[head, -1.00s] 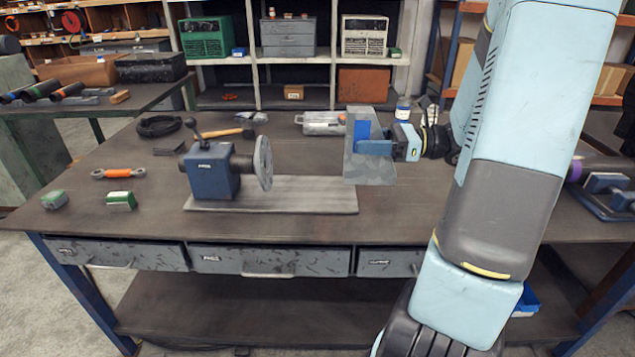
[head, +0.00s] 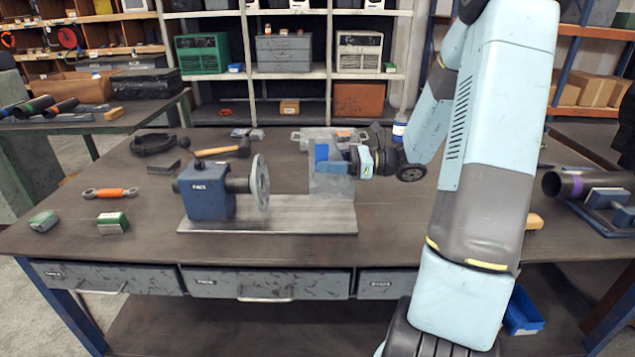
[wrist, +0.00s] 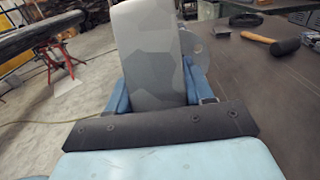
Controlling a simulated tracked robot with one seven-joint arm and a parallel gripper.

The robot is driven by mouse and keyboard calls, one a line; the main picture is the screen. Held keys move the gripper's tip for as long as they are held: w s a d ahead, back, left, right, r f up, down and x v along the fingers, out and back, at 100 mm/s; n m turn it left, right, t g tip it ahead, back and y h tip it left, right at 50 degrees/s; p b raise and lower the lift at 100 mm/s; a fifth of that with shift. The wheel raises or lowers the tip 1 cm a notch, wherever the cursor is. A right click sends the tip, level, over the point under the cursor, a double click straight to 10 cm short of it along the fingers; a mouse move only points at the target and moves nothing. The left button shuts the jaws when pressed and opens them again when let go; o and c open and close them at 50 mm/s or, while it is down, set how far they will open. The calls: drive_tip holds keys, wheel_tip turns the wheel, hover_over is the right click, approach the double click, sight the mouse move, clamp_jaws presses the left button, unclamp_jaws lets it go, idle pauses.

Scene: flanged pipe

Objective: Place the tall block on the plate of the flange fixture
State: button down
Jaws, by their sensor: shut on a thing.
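The tall block (head: 329,184) is grey and mottled and stands upright in my gripper (head: 330,160). In the head view it is over the right end of the fixture's grey base plate (head: 290,219). I cannot tell whether its bottom touches the plate. The flange fixture has a blue body (head: 206,192) and a round upright flange disc (head: 262,182), left of the block with a gap between. In the wrist view the block (wrist: 148,55) fills the space between my blue fingers, and part of the flange disc (wrist: 198,48) shows behind.
A hammer (head: 225,150), a black coil (head: 153,143) and a grey case (head: 318,135) lie behind the fixture. An orange-handled tool (head: 110,192) and a green box (head: 112,223) lie at left. A dark pipe (head: 585,184) rests at far right.

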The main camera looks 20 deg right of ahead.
drive_tip(key=w+a+f, duration=0.1)
drive_tip(key=w+f, duration=0.2)
drive_tip(key=f, duration=0.4)
drive_tip(key=shift+w+a+f, duration=0.2)
drive_tip(key=shift+w, duration=0.05)
drive_tip(key=shift+f, duration=0.1)
drive_tip(key=shift+c, duration=2.2)
unclamp_jaws()
